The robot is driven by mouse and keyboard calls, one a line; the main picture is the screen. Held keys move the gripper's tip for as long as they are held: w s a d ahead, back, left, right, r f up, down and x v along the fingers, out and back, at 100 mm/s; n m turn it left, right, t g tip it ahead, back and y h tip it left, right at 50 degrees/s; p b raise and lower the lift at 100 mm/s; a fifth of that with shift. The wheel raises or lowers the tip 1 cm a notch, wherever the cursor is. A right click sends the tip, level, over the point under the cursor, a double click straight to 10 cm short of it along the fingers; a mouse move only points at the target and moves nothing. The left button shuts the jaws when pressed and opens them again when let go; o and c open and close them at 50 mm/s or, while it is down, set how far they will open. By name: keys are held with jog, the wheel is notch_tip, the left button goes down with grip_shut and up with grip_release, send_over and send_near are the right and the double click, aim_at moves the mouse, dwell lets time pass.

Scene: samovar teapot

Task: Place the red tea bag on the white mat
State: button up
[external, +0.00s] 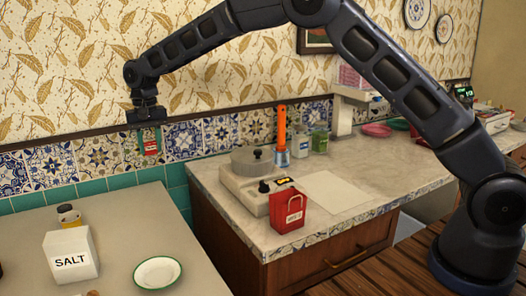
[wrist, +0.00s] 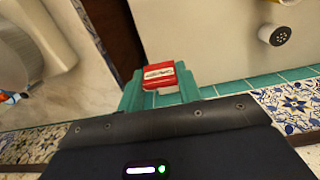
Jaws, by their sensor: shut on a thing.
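My gripper (external: 150,139) hangs at the left end of my outstretched arm, in front of the tiled wall. It is shut on the red tea bag (external: 151,148), a small red packet with a pale label. In the wrist view the red tea bag (wrist: 158,73) sits between the two teal fingers of my gripper (wrist: 160,90). The packet is up in the air, clear of both counters. The white mat (external: 337,191), a pale rectangle, lies bare on the right counter, well to the right of my gripper.
A grey-lidded appliance (external: 252,160) and a red paper bag (external: 289,212) stand on the right counter, left of the mat. Jars (external: 319,141) stand behind. The left counter holds a salt box (external: 72,255), a shaker (external: 69,215) and a plate (external: 157,273). A gap separates the counters.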

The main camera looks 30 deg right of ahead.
jog(key=shift+d+r, duration=0.1)
jog(key=shift+r, duration=0.15)
jog(key=d+r, duration=0.3)
jog(key=d, duration=1)
jog(key=r, duration=0.2)
send_over(313, 184)
notch_tip(313, 184, down, 20)
jog(key=shift+r, duration=0.1)
